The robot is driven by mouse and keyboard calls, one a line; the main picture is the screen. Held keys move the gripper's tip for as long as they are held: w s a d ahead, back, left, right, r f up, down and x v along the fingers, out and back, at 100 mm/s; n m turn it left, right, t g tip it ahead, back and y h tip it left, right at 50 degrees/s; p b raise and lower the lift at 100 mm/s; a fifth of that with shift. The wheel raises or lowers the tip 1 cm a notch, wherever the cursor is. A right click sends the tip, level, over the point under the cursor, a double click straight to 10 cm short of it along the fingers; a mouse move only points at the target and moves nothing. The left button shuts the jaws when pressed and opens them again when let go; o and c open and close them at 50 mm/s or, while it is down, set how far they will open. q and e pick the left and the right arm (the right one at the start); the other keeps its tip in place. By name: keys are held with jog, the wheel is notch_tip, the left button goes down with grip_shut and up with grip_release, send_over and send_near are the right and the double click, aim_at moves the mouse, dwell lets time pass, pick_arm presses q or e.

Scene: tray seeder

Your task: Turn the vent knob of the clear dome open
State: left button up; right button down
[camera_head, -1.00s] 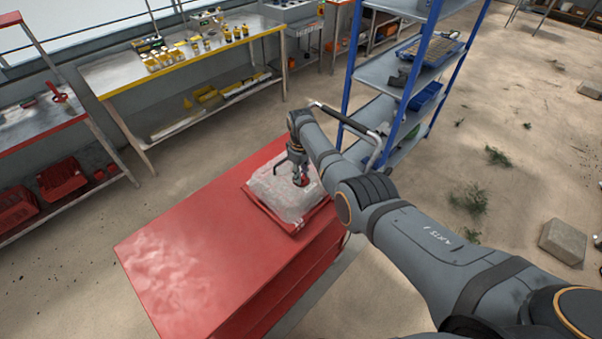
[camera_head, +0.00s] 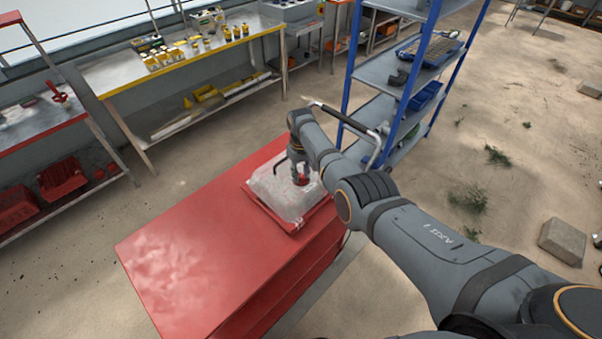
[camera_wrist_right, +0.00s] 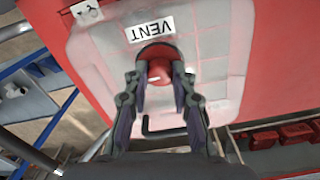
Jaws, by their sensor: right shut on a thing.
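The clear dome (camera_head: 270,191) sits on a red tray on the red cabinet top. In the right wrist view the dome (camera_wrist_right: 100,62) carries a white label (camera_wrist_right: 150,30) reading VENT. The round red vent knob (camera_wrist_right: 160,70) stands on the dome beside the label, and it also shows small in the head view (camera_head: 303,180). My right gripper (camera_wrist_right: 160,82) is shut on the knob, with one finger on each side of it. The knob's underside and how far it is turned cannot be told. My left gripper is not in view.
The red cabinet top (camera_head: 190,265) is bare left of the tray. A blue-framed shelf rack (camera_head: 385,75) stands close behind my right arm. A steel bench (camera_head: 120,75) with small yellow bottles is at the back left. A handle (camera_wrist_right: 165,132) shows below the fingers in the wrist view.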

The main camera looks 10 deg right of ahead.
aim_at(301, 175)
jog(key=c, duration=1.1)
grip_release()
notch_tip(301, 175, up, 12)
jog(key=shift+f, duration=0.1)
